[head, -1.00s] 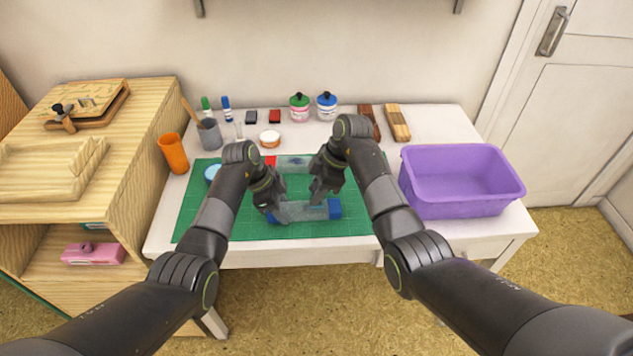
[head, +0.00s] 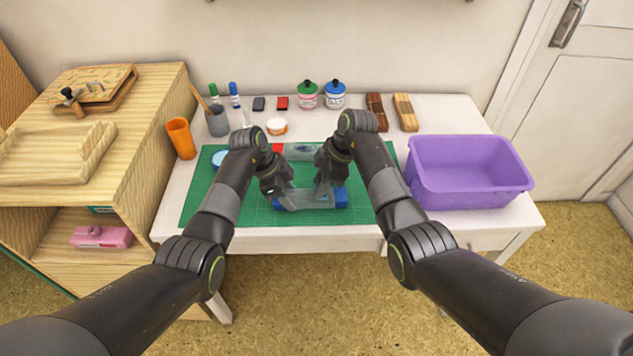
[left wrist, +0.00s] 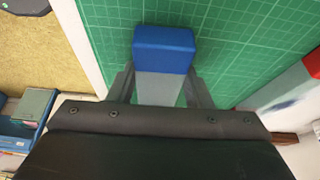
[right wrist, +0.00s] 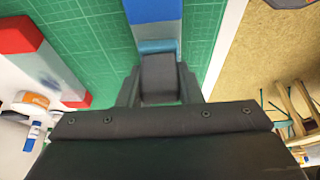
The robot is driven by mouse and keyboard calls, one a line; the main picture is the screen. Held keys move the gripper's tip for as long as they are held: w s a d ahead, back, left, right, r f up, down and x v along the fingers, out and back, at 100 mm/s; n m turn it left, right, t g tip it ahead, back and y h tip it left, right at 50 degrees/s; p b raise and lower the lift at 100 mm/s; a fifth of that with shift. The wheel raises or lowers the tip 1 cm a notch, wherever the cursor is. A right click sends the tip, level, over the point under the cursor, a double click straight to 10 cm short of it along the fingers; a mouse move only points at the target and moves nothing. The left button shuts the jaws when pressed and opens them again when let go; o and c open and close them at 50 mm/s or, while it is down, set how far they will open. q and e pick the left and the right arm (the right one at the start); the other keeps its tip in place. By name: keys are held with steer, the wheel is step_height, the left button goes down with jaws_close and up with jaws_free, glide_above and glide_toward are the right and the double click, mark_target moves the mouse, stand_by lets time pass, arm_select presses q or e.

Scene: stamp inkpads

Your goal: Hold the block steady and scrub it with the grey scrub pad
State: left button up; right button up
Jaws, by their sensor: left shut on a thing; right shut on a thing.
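The block with blue ends (head: 341,197) lies flat, left to right, near the front of the green cutting mat (head: 205,205). My left gripper (head: 283,192) is shut on its left part; in the left wrist view the grey body (left wrist: 160,88) sits between the fingers, with the blue end (left wrist: 165,45) beyond them. My right gripper (head: 322,191) is shut on the dark grey scrub pad (right wrist: 158,75), over the block. A teal strip (right wrist: 157,47) shows at the pad's edge; whether it belongs to pad or block I cannot tell. The pad is mostly hidden in the head view.
A similar block with red ends (head: 277,148) lies behind on the mat. A purple basin (head: 470,170) stands right. An orange cup (head: 180,138), a grey cup (head: 217,122), small jars (head: 307,95) and wooden pieces (head: 405,112) stand at the left and back.

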steer(key=a, duration=0.3)
steer(key=shift+a, duration=0.15)
step_height(320, 180, up, 8)
stand_by(0.5)
steer(key=shift+r, duration=0.1)
arm_select(q)
steer(key=o, duration=1.3)
steer(key=shift+c, duration=0.2)
steer(key=v, duration=1.2)
